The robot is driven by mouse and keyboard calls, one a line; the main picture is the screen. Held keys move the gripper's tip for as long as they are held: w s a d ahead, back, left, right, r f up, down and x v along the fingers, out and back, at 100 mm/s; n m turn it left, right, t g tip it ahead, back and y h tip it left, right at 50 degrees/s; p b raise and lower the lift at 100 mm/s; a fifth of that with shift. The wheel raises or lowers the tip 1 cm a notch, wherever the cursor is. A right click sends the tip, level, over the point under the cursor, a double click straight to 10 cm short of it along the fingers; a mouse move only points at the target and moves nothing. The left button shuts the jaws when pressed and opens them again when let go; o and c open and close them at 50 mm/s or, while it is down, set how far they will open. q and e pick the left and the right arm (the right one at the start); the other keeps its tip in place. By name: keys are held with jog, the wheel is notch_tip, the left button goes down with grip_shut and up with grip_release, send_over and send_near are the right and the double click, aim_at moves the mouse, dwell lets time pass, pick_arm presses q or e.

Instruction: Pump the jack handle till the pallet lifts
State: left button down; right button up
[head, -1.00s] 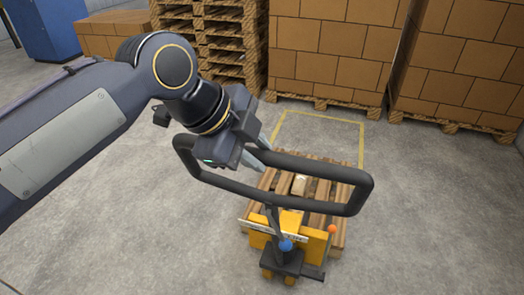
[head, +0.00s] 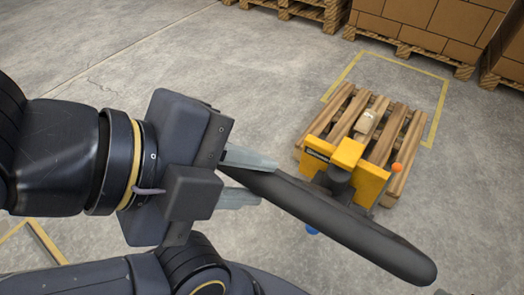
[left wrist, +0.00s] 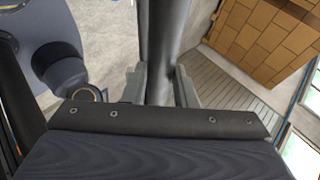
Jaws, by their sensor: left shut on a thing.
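The black jack handle (head: 345,222) runs from my left gripper toward the lower right in the head view, tilted low toward me. My left gripper (head: 258,178) is shut on the handle's left end; in the left wrist view the handle bar (left wrist: 163,50) passes between its two fingers. The yellow pallet jack (head: 349,152) stands beyond the handle, its forks hidden in the wooden pallet (head: 395,150). A small pale item (head: 366,121) lies on the pallet. Whether the pallet is off the floor cannot be told. My right gripper is not in view.
A yellow floor outline (head: 440,100) surrounds the area behind the pallet. Stacked cartons on pallets (head: 425,25) and empty pallets (head: 310,10) stand at the back. The grey floor at left is clear.

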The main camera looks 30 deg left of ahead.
pick_arm(q)
jog(key=shift+s+f, duration=0.2)
jog(key=c, duration=1.2)
grip_release()
jog(key=shift+o, duration=0.2)
jog(key=shift+r, duration=0.1)
jog(key=shift+s+a+r, duration=0.1)
jog(key=shift+s+r, duration=0.05)
jog(key=shift+r, duration=0.1)
jog(key=p+v, duration=0.1)
jog(key=v, duration=0.6)
jog(key=shift+p, duration=0.4)
jog(key=shift+a, duration=0.1)
